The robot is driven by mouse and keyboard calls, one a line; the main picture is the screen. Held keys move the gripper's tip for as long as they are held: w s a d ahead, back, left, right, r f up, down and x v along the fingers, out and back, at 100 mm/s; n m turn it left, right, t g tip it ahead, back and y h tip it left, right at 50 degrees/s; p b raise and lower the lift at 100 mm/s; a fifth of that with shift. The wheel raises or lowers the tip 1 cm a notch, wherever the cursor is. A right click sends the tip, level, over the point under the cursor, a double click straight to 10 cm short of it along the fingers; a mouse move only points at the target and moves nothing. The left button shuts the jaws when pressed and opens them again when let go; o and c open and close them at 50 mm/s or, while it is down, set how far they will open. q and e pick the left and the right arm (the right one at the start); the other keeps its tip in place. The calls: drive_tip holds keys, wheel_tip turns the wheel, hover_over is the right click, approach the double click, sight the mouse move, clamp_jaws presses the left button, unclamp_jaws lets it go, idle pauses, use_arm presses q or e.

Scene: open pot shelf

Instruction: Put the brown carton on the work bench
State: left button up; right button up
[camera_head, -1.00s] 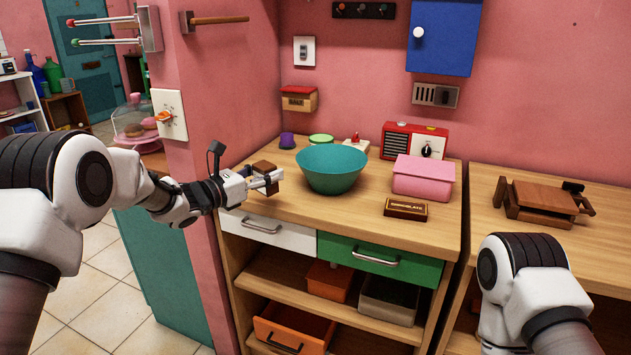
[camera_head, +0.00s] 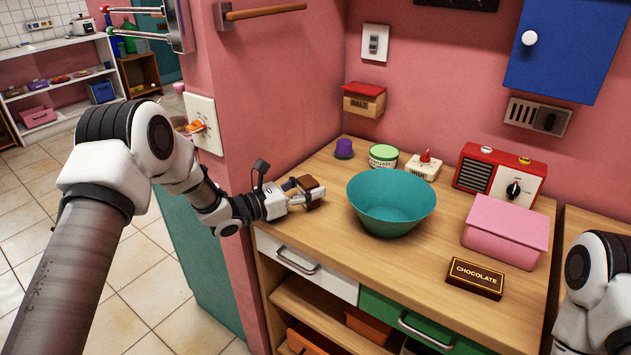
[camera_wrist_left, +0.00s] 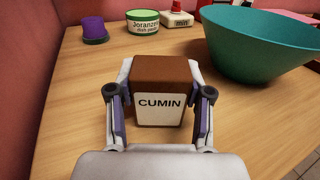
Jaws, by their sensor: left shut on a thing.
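The brown carton (camera_head: 312,183) is a small brown box with a pale label reading CUMIN. It stands upright between my left gripper's fingers, and its labelled face (camera_wrist_left: 160,110) faces the left wrist camera. My left gripper (camera_head: 306,197) is shut on it, one finger on each side. The carton is over the left part of the wooden work bench (camera_head: 415,262), left of the teal bowl. It is at or just above the top; I cannot tell whether it touches. My right arm shows at the right edge, but its gripper is out of view.
The teal bowl (camera_head: 390,205) stands close right of the carton. Behind are a purple cup (camera_head: 344,148), a green-lidded tub (camera_head: 383,157) and a white timer (camera_head: 423,167). A red radio (camera_head: 500,175), pink box (camera_head: 506,232) and chocolate box (camera_head: 475,278) stand right. The front middle is clear.

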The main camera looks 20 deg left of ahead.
use_arm(q)
drive_tip(key=o, duration=1)
drive_tip(key=shift+s+a, duration=0.15)
drive_tip(key=shift+s, duration=0.05)
drive_tip(key=shift+c, duration=0.2)
drive_tip(key=shift+o, duration=1.3)
drive_tip(key=shift+s+a+r, duration=0.2)
drive_tip(key=shift+s+r, duration=0.05)
drive_tip(key=shift+w+d+f, duration=0.15)
drive_tip(key=shift+w, duration=0.05)
drive_tip(key=v, duration=1.1)
drive_tip(key=shift+s, duration=0.1)
drive_tip(key=shift+s+a, duration=0.35)
drive_tip(key=shift+s, duration=0.05)
